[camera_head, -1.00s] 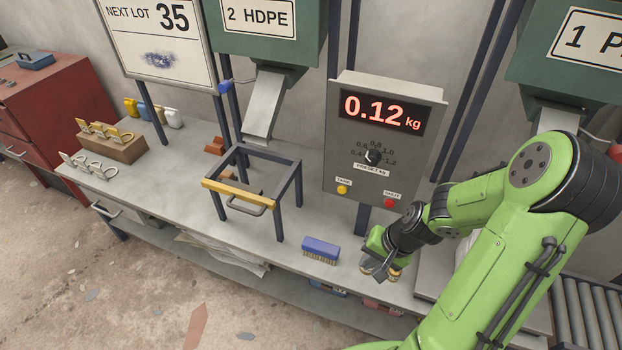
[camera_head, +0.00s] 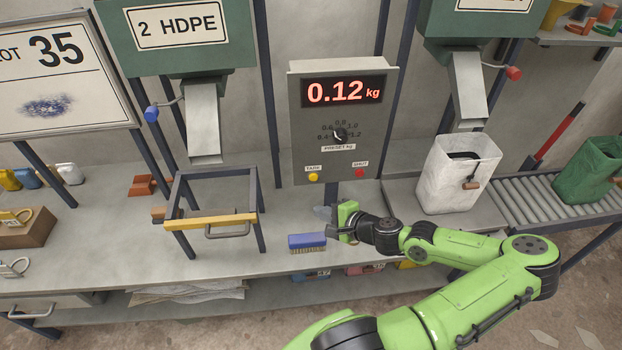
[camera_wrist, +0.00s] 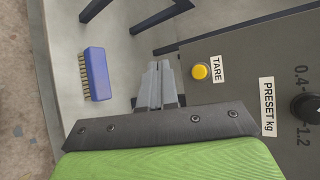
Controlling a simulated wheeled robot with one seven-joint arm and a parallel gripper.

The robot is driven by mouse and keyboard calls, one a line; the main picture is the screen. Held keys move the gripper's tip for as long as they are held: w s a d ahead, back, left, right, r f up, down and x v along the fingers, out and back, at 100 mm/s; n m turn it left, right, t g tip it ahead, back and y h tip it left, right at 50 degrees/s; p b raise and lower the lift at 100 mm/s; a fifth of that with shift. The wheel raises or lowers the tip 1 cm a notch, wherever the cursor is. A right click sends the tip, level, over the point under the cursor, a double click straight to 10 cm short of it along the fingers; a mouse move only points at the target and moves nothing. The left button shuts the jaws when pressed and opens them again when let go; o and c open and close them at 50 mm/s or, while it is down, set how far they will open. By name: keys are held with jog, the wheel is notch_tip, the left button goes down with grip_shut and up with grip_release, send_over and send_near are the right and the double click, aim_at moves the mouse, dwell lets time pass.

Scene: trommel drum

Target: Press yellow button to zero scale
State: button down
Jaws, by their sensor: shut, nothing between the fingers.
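The scale's grey control box (camera_head: 300,140) stands at the back of the bench and reads 0.12 kg on its red display (camera_head: 343,91). The yellow button (camera_head: 313,177) is at its lower left under a TARE label. It also shows in the wrist view (camera_wrist: 200,72), just right of my fingertips. A red button (camera_head: 360,172) sits to its right, and a black preset knob (camera_head: 340,135) is above. My gripper (camera_head: 325,213) is in front of the box, below and right of the yellow button. In the wrist view my fingers (camera_wrist: 160,72) are together, empty, and apart from the button.
A blue brush (camera_head: 307,240) lies on the bench just below my gripper. A metal frame with a yellow bar (camera_head: 210,222) stands to the left. A white bag (camera_head: 460,175) stands to the right near a roller conveyor (camera_head: 530,203). Chutes hang above.

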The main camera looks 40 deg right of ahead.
jog(key=w+d, duration=0.4)
jog(key=w, duration=0.3)
jog(key=shift+w+d, duration=0.15)
jog(key=shift+d, duration=0.25)
jog(key=shift+w, duration=0.1)
dwell(1.6)
jog(key=shift+w+d, duration=0.2)
jog(key=shift+w, duration=0.05)
jog(key=shift+w+d, duration=0.3)
jog(key=shift+w, duration=0.05)
dwell(0.9)
jog(key=shift+s+a, duration=0.1)
jog(key=shift+s+a+p, duration=0.3)
jog(key=shift+s+a, duration=0.1)
jog(key=shift+s, duration=0.2)
jog(key=shift+s, duration=0.1)
jog(key=s+a, duration=0.1)
jog(key=s, duration=0.1)
jog(key=s+a, duration=0.2)
